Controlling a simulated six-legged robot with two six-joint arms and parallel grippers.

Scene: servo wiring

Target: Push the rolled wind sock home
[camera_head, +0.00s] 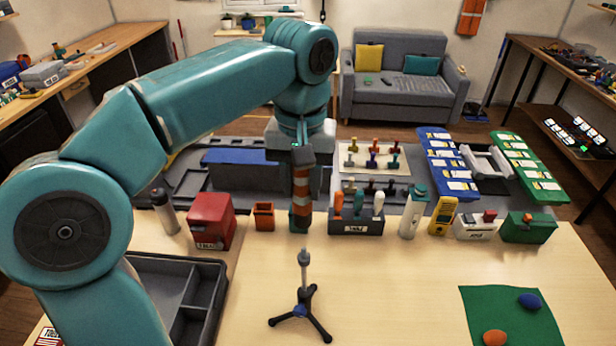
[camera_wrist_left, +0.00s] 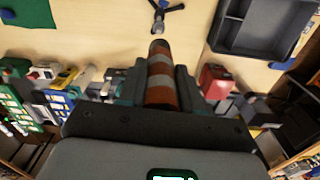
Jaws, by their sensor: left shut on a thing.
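The rolled wind sock (camera_head: 301,190) is a short cylinder with orange-brown and grey bands and a dark end. It hangs upright below my left gripper (camera_head: 302,156), which is shut on it. In the left wrist view the wind sock (camera_wrist_left: 160,72) lies between the two fingers of the left gripper (camera_wrist_left: 163,88). A small tripod stand (camera_head: 304,292) with dark legs, a blue hub and a thin pale pole stands on the table under the sock. In the head view a small gap shows between the sock's lower end and the pole's grey top. My right gripper is out of view.
A dark divided tray (camera_head: 215,300) is at the front left. A green mat (camera_head: 512,318) lies front right. The table around the tripod is clear.

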